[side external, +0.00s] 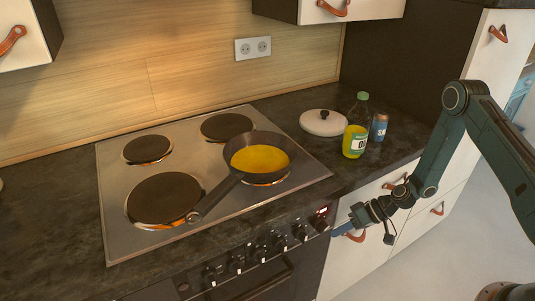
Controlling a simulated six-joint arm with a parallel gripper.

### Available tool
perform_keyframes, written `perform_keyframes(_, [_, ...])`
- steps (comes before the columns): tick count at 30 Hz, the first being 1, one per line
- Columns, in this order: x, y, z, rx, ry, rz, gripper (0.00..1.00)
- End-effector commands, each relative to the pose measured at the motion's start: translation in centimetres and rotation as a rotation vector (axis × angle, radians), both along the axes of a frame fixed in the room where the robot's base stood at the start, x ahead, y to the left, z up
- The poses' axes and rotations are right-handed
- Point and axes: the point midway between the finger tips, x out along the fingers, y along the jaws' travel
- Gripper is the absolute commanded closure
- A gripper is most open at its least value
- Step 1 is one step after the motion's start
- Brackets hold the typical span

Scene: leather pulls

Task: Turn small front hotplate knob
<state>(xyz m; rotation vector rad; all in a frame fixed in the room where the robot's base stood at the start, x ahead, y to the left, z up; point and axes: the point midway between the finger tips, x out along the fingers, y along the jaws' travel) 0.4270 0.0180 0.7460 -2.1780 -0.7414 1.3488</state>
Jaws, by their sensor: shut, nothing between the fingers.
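A row of several dark knobs runs along the oven's front panel below the cooktop. The leftmost large one (209,276) and a middle one (260,252) have pale marks, and the rightmost knob (319,222) sits by a small red light. I cannot tell which knob belongs to the small front hotplate. My gripper (338,231) is shut and empty, just right of the rightmost knob and in front of the cabinet. Contact with that knob cannot be made out. The front right hotplate is mostly hidden under a pan (279,144) with yellow contents; an orange glow shows at its edge.
The cooktop (115,225) has a large front left hotplate (165,199) with an orange glow at its edge. The pan's handle (214,197) points front left. A white lid (324,123), an oil bottle (356,140) and a blue shaker (379,127) stand right of the cooktop.

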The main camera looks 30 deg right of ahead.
Motion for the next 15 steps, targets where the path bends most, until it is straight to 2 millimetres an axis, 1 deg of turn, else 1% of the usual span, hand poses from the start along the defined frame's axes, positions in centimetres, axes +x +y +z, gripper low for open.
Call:
perform_keyframes(1, [-0.2, -0.9, 0.4, 0.0, -0.002, -0.007, 1.0])
perform_keyframes(3, [-0.6, -1.9, 0.7, -0.001, -0.004, -0.007, 1.0])
perform_keyframes(12, [-2.2, -5.9, 1.7, -0.003, -0.005, -0.008, 1.0])
perform_keyframes(15, [-2.7, -7.0, 2.0, -0.002, -0.004, -0.007, 1.0])
